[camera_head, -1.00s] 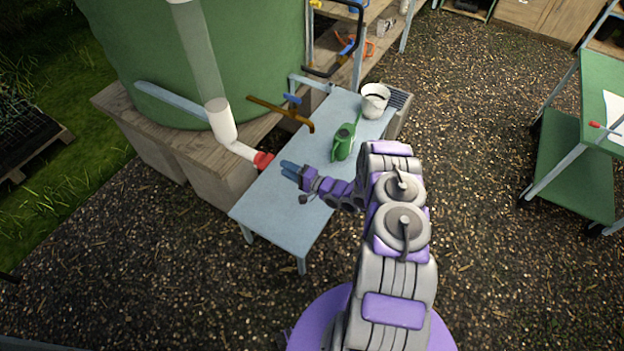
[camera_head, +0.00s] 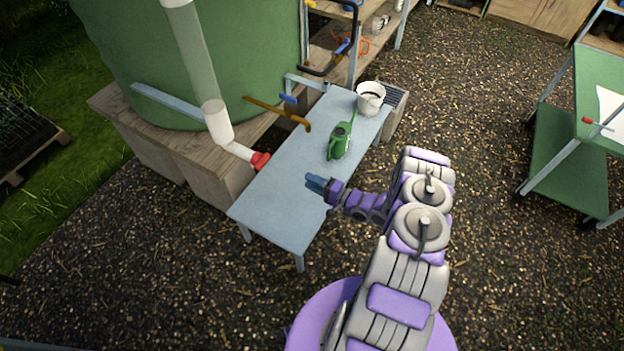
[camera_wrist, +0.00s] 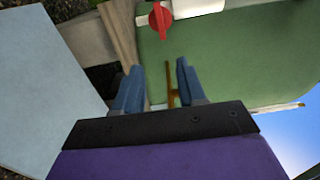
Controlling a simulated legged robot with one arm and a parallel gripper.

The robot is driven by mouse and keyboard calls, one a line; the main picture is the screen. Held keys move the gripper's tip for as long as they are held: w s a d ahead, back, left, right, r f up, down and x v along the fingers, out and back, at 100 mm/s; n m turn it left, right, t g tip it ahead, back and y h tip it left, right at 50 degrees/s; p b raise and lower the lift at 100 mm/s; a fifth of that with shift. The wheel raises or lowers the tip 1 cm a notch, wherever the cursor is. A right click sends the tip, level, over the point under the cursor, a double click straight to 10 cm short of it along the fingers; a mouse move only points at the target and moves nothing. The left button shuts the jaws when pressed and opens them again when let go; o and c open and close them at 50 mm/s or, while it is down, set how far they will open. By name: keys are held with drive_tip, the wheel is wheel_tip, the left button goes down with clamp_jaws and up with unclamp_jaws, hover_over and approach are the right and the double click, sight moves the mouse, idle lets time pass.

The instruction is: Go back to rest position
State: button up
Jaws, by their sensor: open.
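My gripper (camera_head: 316,184) is in the head view above the near right edge of the pale blue table (camera_head: 268,212). In the wrist view my gripper (camera_wrist: 154,80) has its two blue fingers apart with nothing between them. A pipe with a red end (camera_head: 261,161) comes out beside the table's left edge. The red part also shows at the top of the wrist view (camera_wrist: 160,18).
A green watering can (camera_head: 339,142) and a white bucket (camera_head: 370,97) stand on the table. A large green tank (camera_head: 120,60) rises behind, with a brown tap (camera_head: 285,112). A green cart (camera_head: 575,160) stands right. Gravel between is clear.

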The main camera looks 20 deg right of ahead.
drive_tip(key=w+d+r+n+g+h, duration=0.4)
drive_tip(key=w+d+r+n+h, duration=0.1)
drive_tip(key=w+d+r+h, duration=0.35)
drive_tip(key=s+r+n+g+h, duration=0.1)
drive_tip(key=s+r+g+h, duration=0.35)
drive_tip(key=r, duration=1.05)
drive_tip(key=s+a+r+g, duration=0.1)
drive_tip(key=s+a+r, duration=0.25)
drive_tip(key=s, duration=0.25)
drive_tip(key=s+a+r+n+g, duration=0.1)
drive_tip(key=s+a+r, duration=0.1)
drive_tip(key=s+r, duration=0.3)
drive_tip(key=s+a+r+g, duration=0.2)
drive_tip(key=s+a, duration=0.1)
drive_tip(key=s, duration=0.4)
drive_tip(key=s+a+r+n+g, duration=0.1)
drive_tip(key=s+a, duration=0.3)
drive_tip(key=s, duration=0.4)
drive_tip(key=s+a+r+n+g+y, duration=0.1)
drive_tip(key=s+a, duration=0.3)
drive_tip(key=s, duration=0.4)
drive_tip(key=s+a+r+n+g+y, duration=0.1)
drive_tip(key=s+a, duration=0.3)
drive_tip(key=s, duration=0.4)
drive_tip(key=shift+a+r+n+g, duration=0.25)
drive_tip(key=shift+r+n+g, duration=0.25)
drive_tip(key=shift+r, duration=0.3)
